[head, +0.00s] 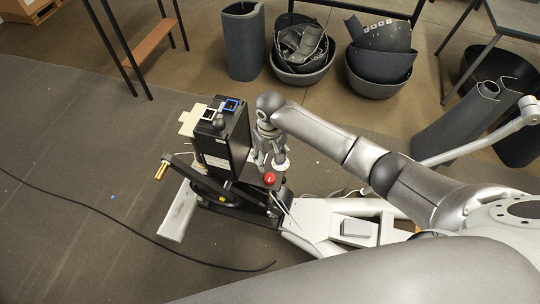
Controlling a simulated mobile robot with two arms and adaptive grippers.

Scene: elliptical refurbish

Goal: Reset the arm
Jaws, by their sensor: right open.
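My right arm reaches in from the right, and its gripper (270,158) points down beside a black upright box (222,142). The gripper is open and nothing shows between its fingers. A red ball-shaped knob (269,178) and a white rounded part (281,165) are just below the fingers; I cannot tell whether they touch. A black crank-like bar (200,182) with a brass-coloured pin (161,171) at its end sticks out left from the base of the box. My left gripper is not in view.
A white frame (310,225) with a grey block (359,228) extends right from the box. A black cable (150,240) crosses the grey mat (60,200). Dark bins (380,70) and a grey cylinder (243,40) stand behind. The mat to the left is mostly clear.

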